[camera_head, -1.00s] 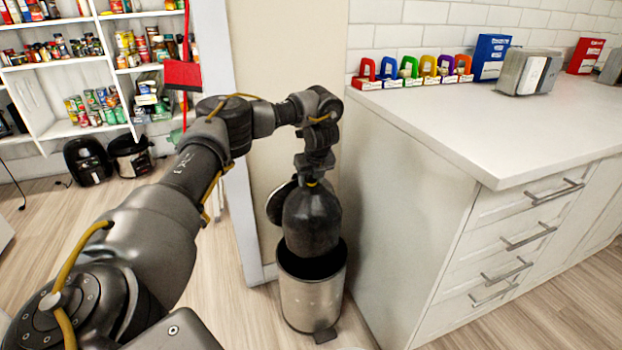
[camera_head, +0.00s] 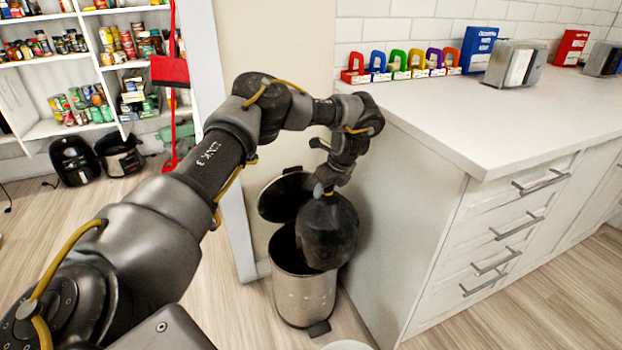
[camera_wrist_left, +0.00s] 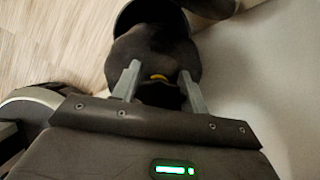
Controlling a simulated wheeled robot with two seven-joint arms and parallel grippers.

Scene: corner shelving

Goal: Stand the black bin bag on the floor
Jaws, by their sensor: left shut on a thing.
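The black bin bag (camera_head: 327,232) hangs from my left gripper (camera_head: 324,190), which is shut on its top. The bag is tilted slightly and overlaps the right side of the steel pedal bin's (camera_head: 300,298) mouth; I cannot tell whether its bottom is clear of the rim. The bin's round lid (camera_head: 283,197) stands open behind it. In the left wrist view the bag (camera_wrist_left: 155,50) shows beyond the two fingers of my left gripper (camera_wrist_left: 158,82), with a yellow tie between them. The wooden floor (camera_head: 250,325) shows around the bin. My right gripper is not in view.
A white drawer cabinet with a worktop (camera_head: 480,125) stands close to the right of the bag. A wall end (camera_head: 275,90) rises behind the bin. Red dustpan (camera_head: 170,70) and shelving (camera_head: 60,60) are at left. Floor left of the bin is clear.

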